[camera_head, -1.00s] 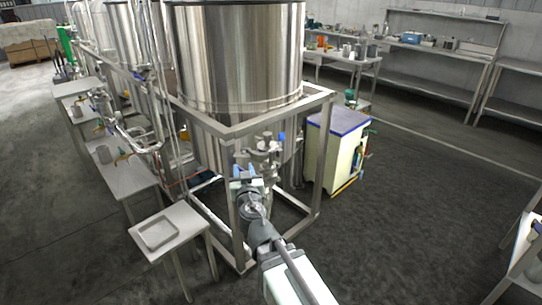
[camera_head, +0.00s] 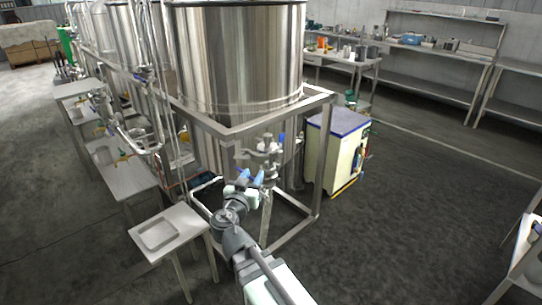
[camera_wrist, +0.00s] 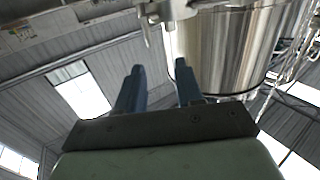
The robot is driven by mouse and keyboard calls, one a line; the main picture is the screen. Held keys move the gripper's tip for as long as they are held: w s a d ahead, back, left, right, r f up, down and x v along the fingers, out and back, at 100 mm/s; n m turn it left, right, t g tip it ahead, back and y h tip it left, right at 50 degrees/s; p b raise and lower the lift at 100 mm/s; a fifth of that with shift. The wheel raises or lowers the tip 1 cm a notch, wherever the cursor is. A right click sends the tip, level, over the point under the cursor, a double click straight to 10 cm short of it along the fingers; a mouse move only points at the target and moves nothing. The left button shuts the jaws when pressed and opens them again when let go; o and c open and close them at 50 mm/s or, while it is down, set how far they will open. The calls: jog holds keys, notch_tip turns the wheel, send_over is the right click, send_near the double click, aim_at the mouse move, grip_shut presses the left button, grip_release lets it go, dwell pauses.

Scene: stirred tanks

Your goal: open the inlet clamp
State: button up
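The tank's bottom pipework (camera_head: 268,148), with metal valve parts and a small blue handle (camera_head: 281,139), hangs below the large steel tank (camera_head: 240,60). I cannot tell which part of it is the inlet clamp. My gripper (camera_head: 255,178) is just below and left of this pipework in the head view. In the wrist view, my gripper (camera_wrist: 158,85) has two blue fingers set apart, with nothing between them. A metal fitting (camera_wrist: 165,12) shows above the fingers at the top edge of the wrist view. The gripper is apart from it.
A steel frame (camera_head: 322,150) surrounds the tank's lower part, with a post close to my arm. A small steel table (camera_head: 195,222) with a tray stands at the left. A cream cabinet (camera_head: 335,150) stands to the right.

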aim_at(270, 156)
jog(key=shift+m+h, duration=0.4)
jog(key=x, duration=0.4)
jog(key=d+x, duration=0.1)
jog(key=x, duration=0.9)
jog(key=shift+s+d+f, duration=0.15)
jog(key=shift+s, duration=0.1)
jog(key=shift+c, duration=0.2)
grip_shut()
